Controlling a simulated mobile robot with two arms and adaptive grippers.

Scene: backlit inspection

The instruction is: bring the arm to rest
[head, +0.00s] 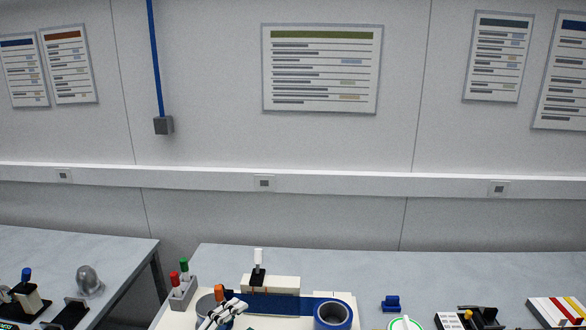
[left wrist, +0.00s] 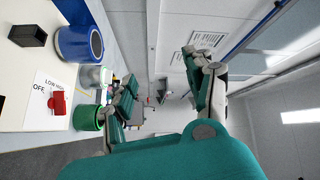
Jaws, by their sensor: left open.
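My left gripper (left wrist: 160,70) shows in the left wrist view, with teal and grey fingers spread wide apart. Nothing is between them; beyond the gap are the pale wall and floor. Its teal body fills the bottom of that view. The left finger overlaps part of the bench-top items in the picture; I cannot tell whether it touches any. In the head view, a pale jointed piece (head: 222,314) shows at the bottom edge, too cut off to identify. My right gripper is in neither view.
A bench (head: 460,272) carries a blue ring (head: 333,316), a marker holder (head: 183,292) and a green-rimmed round item (head: 405,324). The left wrist view shows a red switch (left wrist: 57,103), a black box (left wrist: 28,35) and a green ring (left wrist: 87,117). A second bench (head: 60,245) stands left, across a gap.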

